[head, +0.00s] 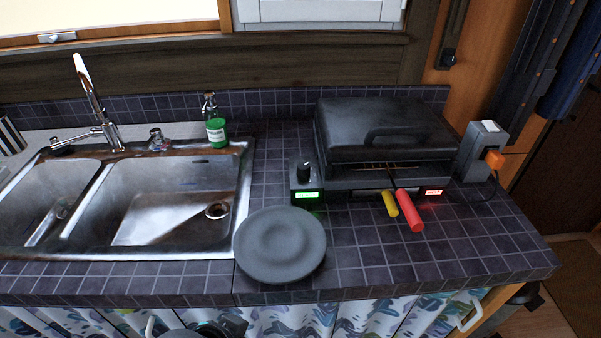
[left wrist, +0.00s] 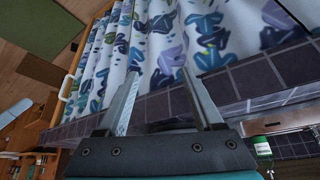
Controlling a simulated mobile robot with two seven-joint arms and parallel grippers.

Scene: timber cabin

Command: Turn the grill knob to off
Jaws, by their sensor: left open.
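The black grill (head: 385,135) stands on the tiled counter with its lid down. Its dark round knob (head: 304,169) sits on a grey block at the grill's front left corner, above a lit green display (head: 306,195). The display's text is too small to read, and I cannot tell the knob's setting. My left gripper (left wrist: 160,62) is open and empty in the left wrist view, with the patterned curtain and counter edge beyond its fingers. It is away from the knob. My right gripper does not show.
A grey plate (head: 279,246) lies in front of the knob. A yellow handle (head: 390,204) and a red handle (head: 410,211) stick out from the grill's front. A sink (head: 170,200) and a green bottle (head: 215,128) are left. The right front counter is clear.

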